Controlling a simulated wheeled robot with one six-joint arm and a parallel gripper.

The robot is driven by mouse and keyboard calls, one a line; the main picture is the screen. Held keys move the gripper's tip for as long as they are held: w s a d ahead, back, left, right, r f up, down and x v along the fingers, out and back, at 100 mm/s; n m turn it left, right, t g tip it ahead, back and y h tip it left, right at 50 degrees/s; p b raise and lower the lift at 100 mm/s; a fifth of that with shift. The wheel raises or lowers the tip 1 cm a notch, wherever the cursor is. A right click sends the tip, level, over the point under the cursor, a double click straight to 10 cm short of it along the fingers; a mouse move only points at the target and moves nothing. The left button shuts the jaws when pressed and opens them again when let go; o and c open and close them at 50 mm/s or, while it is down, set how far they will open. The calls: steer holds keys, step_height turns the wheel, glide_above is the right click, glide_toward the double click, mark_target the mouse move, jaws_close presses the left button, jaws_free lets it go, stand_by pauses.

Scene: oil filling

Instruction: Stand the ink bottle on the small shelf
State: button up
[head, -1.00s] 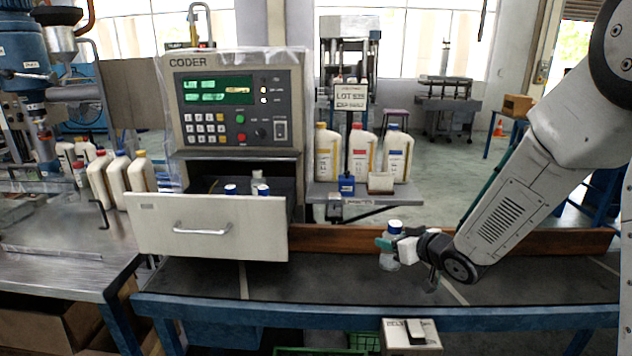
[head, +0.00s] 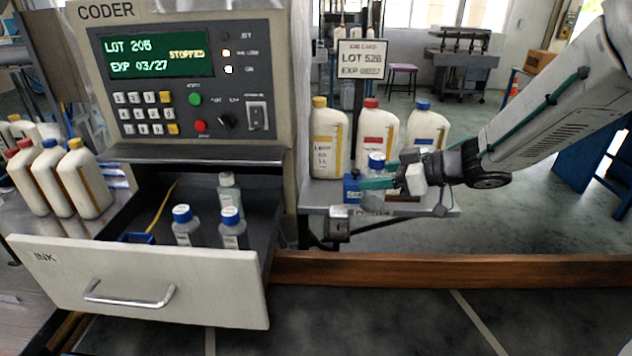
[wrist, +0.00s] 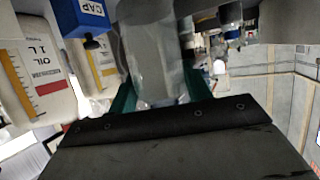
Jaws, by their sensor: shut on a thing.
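My gripper (head: 382,178) is shut on a clear ink bottle with a blue cap (head: 376,161), held upright at the small shelf (head: 432,205). The bottle's translucent body (wrist: 155,60) fills the gap between the green fingers in the wrist view.
The coder's drawer (head: 140,285) is open, with three small ink bottles (head: 232,228) inside. A job card (head: 361,60) stands on a post above the shelf. A wooden rail (head: 450,270) runs below it. More oil bottles (head: 60,180) stand at the left.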

steer(key=w+a, duration=1.3)
steer(key=w, duration=0.1)
step_height(320, 180, down, 6)
steer(key=shift+f, duration=0.15)
steer(key=shift+w+a+f, duration=0.1)
steer(key=shift+f, duration=0.25)
steer(key=shift+f, duration=0.15)
steer(key=o, duration=1.1)
steer(key=shift+c, duration=0.2)
